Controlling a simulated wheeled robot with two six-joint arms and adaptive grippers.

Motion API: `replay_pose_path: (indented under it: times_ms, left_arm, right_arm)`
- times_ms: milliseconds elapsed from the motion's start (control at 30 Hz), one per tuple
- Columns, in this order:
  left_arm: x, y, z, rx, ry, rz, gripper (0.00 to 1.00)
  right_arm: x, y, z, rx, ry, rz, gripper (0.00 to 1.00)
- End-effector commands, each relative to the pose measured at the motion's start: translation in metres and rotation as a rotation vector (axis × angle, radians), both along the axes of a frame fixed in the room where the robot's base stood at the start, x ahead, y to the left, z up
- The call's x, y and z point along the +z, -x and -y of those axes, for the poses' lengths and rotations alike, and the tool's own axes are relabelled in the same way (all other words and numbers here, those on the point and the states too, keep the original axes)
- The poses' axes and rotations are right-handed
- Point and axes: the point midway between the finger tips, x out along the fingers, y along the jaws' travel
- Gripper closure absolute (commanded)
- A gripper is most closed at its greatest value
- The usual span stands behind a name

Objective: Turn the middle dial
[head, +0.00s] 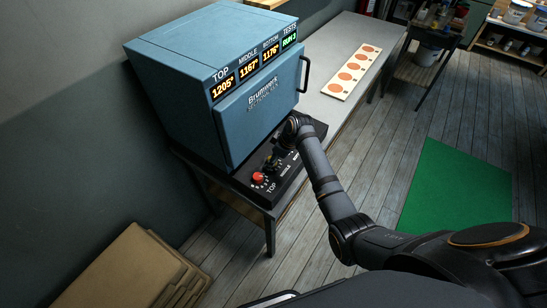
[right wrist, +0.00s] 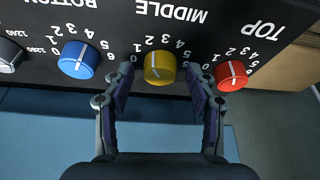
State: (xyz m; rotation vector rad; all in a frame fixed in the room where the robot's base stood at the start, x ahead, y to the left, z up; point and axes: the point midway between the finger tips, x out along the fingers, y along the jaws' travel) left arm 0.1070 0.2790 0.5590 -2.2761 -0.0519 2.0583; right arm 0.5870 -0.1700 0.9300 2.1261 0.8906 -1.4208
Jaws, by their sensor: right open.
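The middle dial (right wrist: 160,68) is a yellow knob under the upside-down word MIDDLE in the right wrist view. Its white line points roughly toward the 2. My right gripper (right wrist: 159,75) is open, with one finger on each side of the yellow dial; I cannot tell whether either finger touches it. In the head view, my right gripper (head: 275,160) is over the black control panel (head: 262,197) and largely hides the middle dial. My left gripper is not in view.
The red top dial (right wrist: 231,75) is close beside one finger. The blue bottom dial (right wrist: 78,60) and a grey dial (right wrist: 10,55) are on the other side. The blue kiln (head: 225,130) stands behind the panel; its display reads MIDDLE 1167°. A board with orange discs (head: 352,72) lies on the bench.

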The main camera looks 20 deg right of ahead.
Motion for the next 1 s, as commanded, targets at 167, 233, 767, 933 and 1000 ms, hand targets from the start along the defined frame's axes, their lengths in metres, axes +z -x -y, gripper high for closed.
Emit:
replay_pose_path:
  times_ms: [167,233,767,933,1000]
  left_arm:
    - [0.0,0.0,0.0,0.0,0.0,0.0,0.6]
    - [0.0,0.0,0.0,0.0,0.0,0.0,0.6]
    - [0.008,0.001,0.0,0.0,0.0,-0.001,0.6]
    - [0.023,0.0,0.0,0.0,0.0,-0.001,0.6]
    - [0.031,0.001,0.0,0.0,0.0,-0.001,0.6]
  right_arm:
    - [0.0,0.0,0.0,0.0,0.0,0.0,0.57]
    - [0.0,0.0,0.0,0.0,0.0,0.0,0.66]
    - [0.003,0.001,-0.001,-0.042,-0.002,-0.002,0.97]
    - [0.005,0.001,-0.002,-0.136,-0.002,-0.002,0.97]
    - [0.006,0.001,-0.002,-0.19,-0.003,-0.003,0.97]
